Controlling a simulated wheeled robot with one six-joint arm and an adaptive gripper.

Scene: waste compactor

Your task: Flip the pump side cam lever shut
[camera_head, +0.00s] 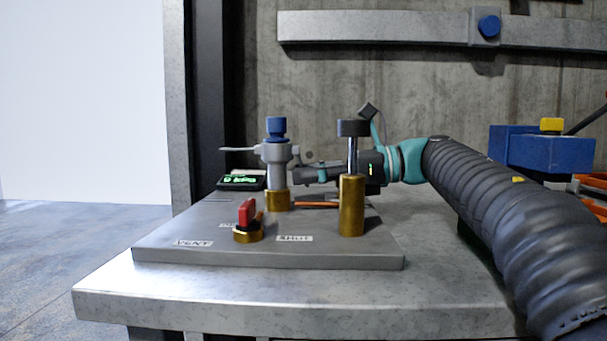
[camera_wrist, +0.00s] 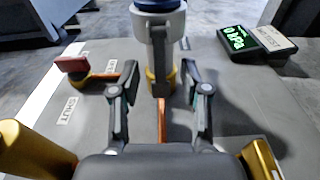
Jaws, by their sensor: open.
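The grey cam coupling (camera_head: 277,152) with a blue cap stands upright on a brass fitting on the panel. One thin lever (camera_head: 238,149) sticks out level from its left side in the head view. In the wrist view a dark cam lever (camera_wrist: 158,62) shows on the near face of the coupling (camera_wrist: 160,22), between my fingers. I cannot tell which lever is the pump side one. My gripper (camera_wrist: 159,76) is open, one finger on each side of this lever, with no clear contact. In the head view my gripper (camera_head: 308,173) is right of the coupling, partly hidden by a brass post.
The brass post (camera_head: 351,205) with a dark knob stands in front of my gripper. A red-handled valve (camera_head: 247,213) is at the panel's front left. A green-lit pressure display (camera_head: 241,182) lies behind. An orange pipe (camera_wrist: 161,122) runs low under my gripper.

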